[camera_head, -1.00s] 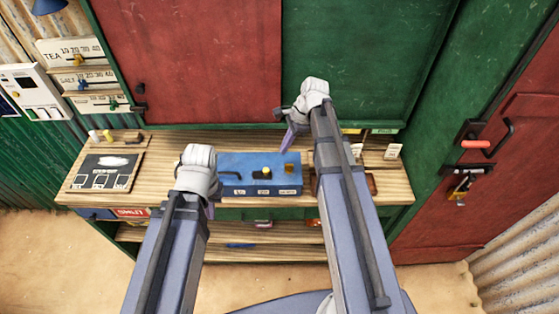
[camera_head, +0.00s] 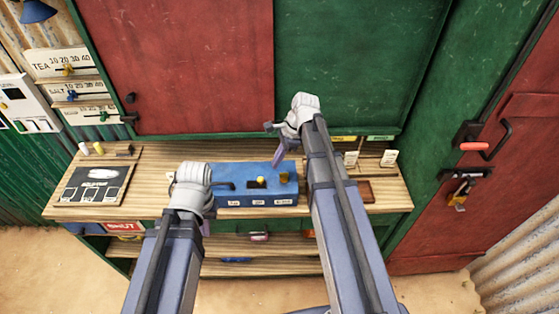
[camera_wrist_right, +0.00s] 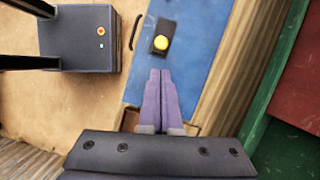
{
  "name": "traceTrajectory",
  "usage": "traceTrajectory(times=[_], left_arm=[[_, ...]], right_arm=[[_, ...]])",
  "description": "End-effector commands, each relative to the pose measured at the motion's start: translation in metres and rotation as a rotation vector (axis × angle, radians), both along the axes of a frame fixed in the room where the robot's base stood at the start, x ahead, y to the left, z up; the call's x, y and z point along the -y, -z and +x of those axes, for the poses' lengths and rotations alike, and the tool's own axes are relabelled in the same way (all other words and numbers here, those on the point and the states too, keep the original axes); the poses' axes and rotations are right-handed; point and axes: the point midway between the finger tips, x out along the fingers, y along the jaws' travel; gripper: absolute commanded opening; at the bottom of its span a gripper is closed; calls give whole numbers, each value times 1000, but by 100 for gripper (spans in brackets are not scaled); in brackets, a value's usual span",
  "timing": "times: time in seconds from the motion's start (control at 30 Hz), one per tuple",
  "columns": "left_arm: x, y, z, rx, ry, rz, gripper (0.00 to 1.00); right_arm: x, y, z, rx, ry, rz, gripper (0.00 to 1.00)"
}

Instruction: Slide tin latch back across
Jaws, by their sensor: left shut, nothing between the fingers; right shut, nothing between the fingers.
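A blue tin (camera_head: 232,199) stands on the wooden counter, with white labels along its front. On its top a yellow knob (camera_head: 261,181) sits on a dark plate. The knob also shows in the right wrist view (camera_wrist_right: 161,43). A small brown-gold piece (camera_head: 284,176) is on the tin's top right. I cannot tell which of these is the latch. My right gripper (camera_head: 278,164) is shut and empty above the tin's back edge; its fingertips (camera_wrist_right: 160,72) appear just below the knob in the wrist view. My left gripper (camera_head: 205,227) is shut and empty at the tin's left front, mostly hidden by its wrist.
The counter (camera_head: 150,185) carries a chalkboard (camera_head: 95,184) at left and small cards (camera_head: 389,157) at right. Red and green panels rise behind it. A red door with a bolt (camera_head: 474,146) and padlock (camera_head: 457,197) is at right.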

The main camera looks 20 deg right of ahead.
Motion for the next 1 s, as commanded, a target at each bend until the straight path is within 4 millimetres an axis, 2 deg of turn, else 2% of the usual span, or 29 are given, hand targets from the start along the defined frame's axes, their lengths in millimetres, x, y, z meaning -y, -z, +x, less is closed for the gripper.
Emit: traceTrajectory(times=[0.03,0.1,0.4,0.87,1.0], left_arm=[[0,15,0,0,1,0,0],[0,25,0,0,1,0,0],[0,56,0,0,-1,0,0],[0,57,0,0,-1,0,0],[0,57,0,0,-1,0,0]], right_arm=[[-3,15,0,0,-1,0,0],[-7,25,0,0,0,0,0],[-21,56,1,-1,0,0,0],[-24,57,2,-1,0,0,0],[-39,57,6,0,-3,0,0]])
